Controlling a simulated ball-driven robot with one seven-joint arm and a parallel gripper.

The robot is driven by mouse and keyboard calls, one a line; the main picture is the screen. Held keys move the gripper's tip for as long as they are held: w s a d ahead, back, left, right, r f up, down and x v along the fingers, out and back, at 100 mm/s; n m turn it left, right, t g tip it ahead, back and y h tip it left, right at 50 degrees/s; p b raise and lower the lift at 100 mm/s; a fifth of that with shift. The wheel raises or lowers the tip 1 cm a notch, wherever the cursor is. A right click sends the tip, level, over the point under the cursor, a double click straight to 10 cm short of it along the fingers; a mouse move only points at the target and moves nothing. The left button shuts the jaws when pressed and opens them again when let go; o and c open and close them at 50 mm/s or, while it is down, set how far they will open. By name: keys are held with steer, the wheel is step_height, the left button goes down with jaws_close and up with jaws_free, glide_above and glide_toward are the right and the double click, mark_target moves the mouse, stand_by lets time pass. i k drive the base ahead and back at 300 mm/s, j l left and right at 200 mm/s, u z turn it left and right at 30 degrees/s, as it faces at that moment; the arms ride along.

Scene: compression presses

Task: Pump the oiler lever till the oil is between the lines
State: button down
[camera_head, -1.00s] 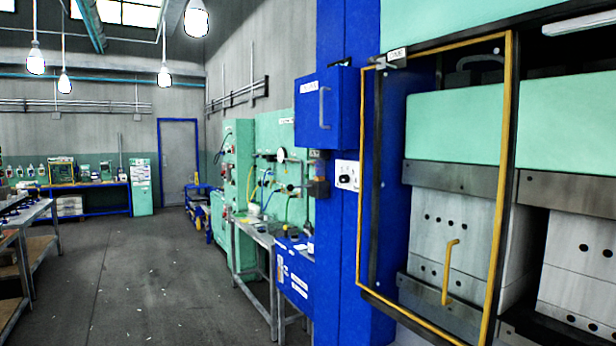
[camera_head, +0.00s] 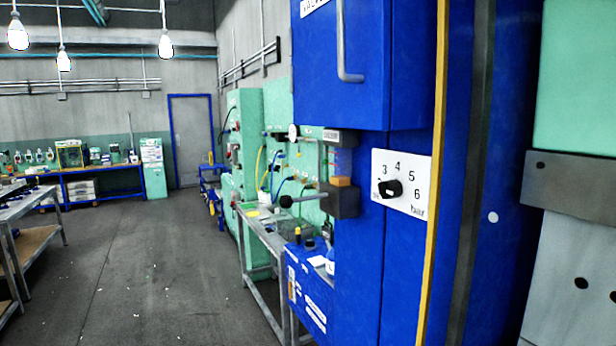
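The oiler (camera_head: 341,165) is mounted on the side of the blue press column, right of the middle of the picture. It has a dark cap, a small sight window with blue above and orange below, and a dark grey lower body. The orange part looks like the oil; the lines are too small to make out. A lever (camera_head: 303,200) with a dark round knob sticks out to the left from the lower body. My gripper is not in view.
A pressure dial plate (camera_head: 401,182) with a black knob is right of the oiler. A blue valve box (camera_head: 341,62) with a grey handle hangs above.

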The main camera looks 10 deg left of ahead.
mark_target(286, 201)
steer(key=i, duration=1.7)
steer(key=l+z, duration=0.05)
